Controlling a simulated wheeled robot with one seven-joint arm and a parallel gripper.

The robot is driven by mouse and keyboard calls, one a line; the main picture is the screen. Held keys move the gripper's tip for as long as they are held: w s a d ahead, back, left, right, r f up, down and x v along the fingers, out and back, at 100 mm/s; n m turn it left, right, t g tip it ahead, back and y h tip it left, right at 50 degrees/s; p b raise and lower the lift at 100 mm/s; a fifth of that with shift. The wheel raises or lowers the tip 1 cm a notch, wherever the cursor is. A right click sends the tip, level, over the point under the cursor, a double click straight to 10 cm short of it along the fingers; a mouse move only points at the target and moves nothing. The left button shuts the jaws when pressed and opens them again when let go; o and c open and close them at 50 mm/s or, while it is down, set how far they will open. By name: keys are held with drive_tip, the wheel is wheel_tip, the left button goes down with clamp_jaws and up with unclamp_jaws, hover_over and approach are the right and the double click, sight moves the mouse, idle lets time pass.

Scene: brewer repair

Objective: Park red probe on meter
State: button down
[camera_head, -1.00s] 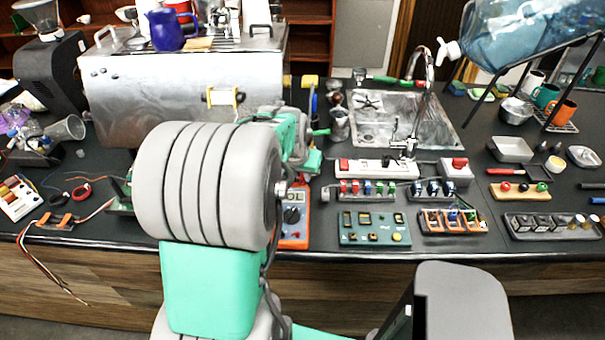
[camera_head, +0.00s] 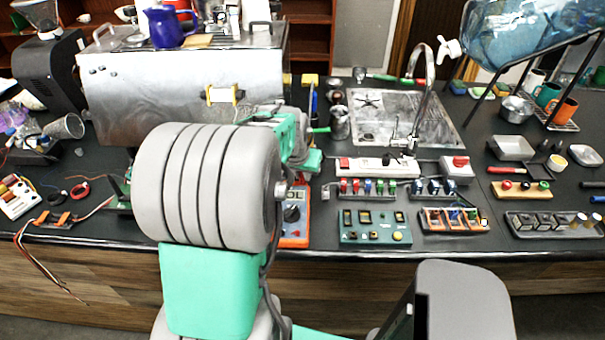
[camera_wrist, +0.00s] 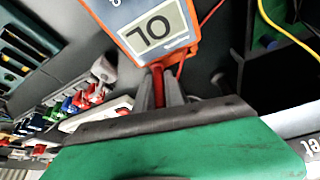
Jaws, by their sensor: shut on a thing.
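The orange multimeter (camera_head: 295,216) lies on the dark counter, partly hidden behind my arm. In the wrist view the meter (camera_wrist: 150,25) is close, its screen reading "OL". My gripper (camera_wrist: 160,88) is shut on the red probe (camera_wrist: 158,84), which sticks up between the fingers by the meter's top edge. I cannot tell whether the probe touches the meter. A red lead (camera_wrist: 208,15) runs beside the meter. In the head view the fingers and probe are hidden behind my arm.
A green button panel (camera_head: 375,227), a white power strip (camera_head: 378,167) and a row of coloured switches (camera_head: 367,188) lie right of the meter. The steel brewer (camera_head: 185,90) stands behind my arm. A yellow wire (camera_wrist: 290,35) crosses the wrist view's upper right.

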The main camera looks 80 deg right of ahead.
drive_tip(key=c, duration=1.3)
unclamp_jaws()
drive_tip(key=shift+c, duration=0.2)
drive_tip(key=b+v, duration=0.1)
drive_tip(key=v, duration=0.7)
drive_tip(key=shift+f, duration=0.1)
drive_tip(key=shift+d, duration=0.1)
